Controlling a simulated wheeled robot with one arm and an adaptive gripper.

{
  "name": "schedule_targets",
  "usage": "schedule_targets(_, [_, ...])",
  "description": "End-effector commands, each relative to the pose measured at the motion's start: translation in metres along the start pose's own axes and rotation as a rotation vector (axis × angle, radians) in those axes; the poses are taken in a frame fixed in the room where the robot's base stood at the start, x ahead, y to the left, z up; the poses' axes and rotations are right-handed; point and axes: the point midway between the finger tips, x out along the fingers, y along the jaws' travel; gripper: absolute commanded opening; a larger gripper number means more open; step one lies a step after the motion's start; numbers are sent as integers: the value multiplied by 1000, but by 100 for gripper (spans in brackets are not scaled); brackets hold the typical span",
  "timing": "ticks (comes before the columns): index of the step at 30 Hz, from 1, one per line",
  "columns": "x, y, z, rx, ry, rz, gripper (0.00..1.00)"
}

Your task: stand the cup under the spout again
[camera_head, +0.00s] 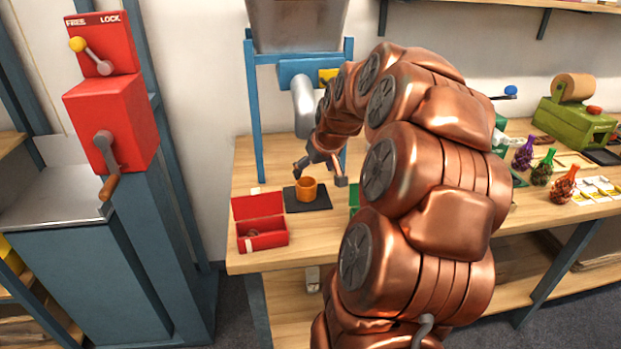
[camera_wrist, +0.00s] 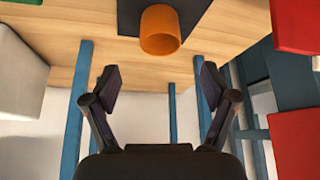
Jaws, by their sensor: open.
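The orange cup (camera_head: 306,190) stands upright on a black mat (camera_head: 318,205) on the wooden table. In the wrist view the cup (camera_wrist: 160,30) is beyond my fingertips and centred between them, with a gap. My gripper (camera_head: 320,173) is open and empty, with its fingers just above and around the cup's place in the head view; in the wrist view its fingers (camera_wrist: 158,80) are spread wide. The grey spout (camera_head: 304,105) hangs from a blue housing under the hopper, above and behind the cup. Its lower end is partly close to my arm.
An open red box (camera_head: 262,238) sits left of the mat. A blue frame (camera_head: 254,110) carries the hopper (camera_head: 297,22). A green object is partly hidden behind my arm.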

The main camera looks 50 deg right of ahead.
Motion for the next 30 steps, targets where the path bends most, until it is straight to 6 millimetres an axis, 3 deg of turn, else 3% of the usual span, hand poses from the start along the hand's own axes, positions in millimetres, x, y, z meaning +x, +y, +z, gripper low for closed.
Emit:
schedule_targets(7, [-29,0,0,0,0,0,85])
schedule_targets(17, [-37,-5,2,-5,-6,-5,85])
schedule_targets(20, [-38,-32,9,-31,-33,-29,85])
schedule_targets(23, [-42,-83,30,-77,-97,-75,85])
schedule_targets(27, [-55,-162,84,-158,-227,-131,85])
schedule_targets(30, [-69,-203,130,-211,-320,-148,85])
